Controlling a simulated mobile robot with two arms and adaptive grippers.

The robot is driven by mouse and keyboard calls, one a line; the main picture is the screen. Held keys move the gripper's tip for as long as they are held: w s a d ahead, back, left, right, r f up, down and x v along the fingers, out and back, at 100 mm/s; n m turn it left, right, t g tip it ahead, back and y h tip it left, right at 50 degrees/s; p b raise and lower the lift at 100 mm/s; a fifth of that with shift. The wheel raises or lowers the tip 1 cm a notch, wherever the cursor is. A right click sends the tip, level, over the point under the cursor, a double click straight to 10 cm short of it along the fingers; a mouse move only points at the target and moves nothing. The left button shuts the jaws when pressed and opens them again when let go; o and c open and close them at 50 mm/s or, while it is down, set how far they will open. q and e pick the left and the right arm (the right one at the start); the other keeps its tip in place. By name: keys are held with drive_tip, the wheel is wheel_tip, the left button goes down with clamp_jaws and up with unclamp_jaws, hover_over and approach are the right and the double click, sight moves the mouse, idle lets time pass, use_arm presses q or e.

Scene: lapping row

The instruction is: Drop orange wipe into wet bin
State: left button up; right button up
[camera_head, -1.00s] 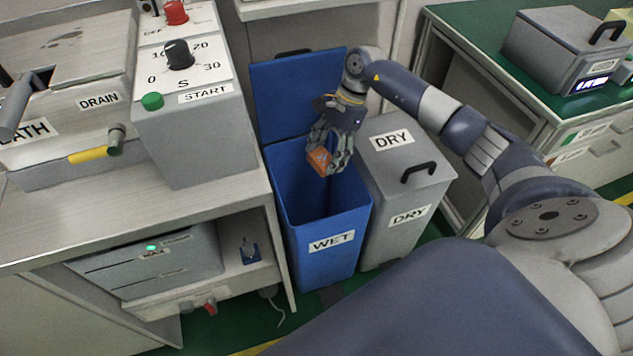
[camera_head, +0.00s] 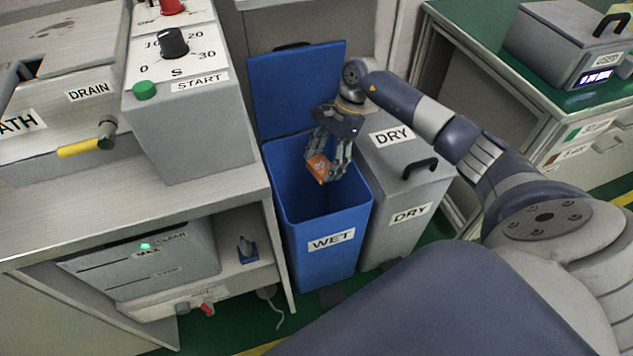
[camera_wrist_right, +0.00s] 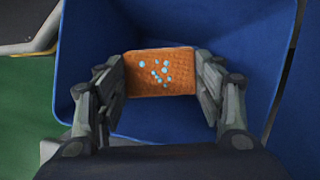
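The orange wipe (camera_head: 318,168) is held in my right gripper (camera_head: 326,166), over the open mouth of the blue wet bin (camera_head: 331,268). In the right wrist view the wipe (camera_wrist_right: 161,73) is a flat orange piece with light blue spots, between the two fingers of my right gripper (camera_wrist_right: 160,80), which touch its left and right edges. The blue bin's inside (camera_wrist_right: 215,35) shows around and below it. The bin's lid (camera_head: 297,90) stands raised at the back. My left gripper is not in view.
The closed grey dry bin (camera_head: 390,233) with a black handle stands right beside the wet bin. A bench (camera_head: 200,208) with a START control box (camera_head: 190,125) is at the left. A green-topped bench (camera_head: 480,40) is at the right.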

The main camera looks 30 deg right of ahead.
drive_tip(key=o, duration=0.4)
drive_tip(key=v, duration=1.2)
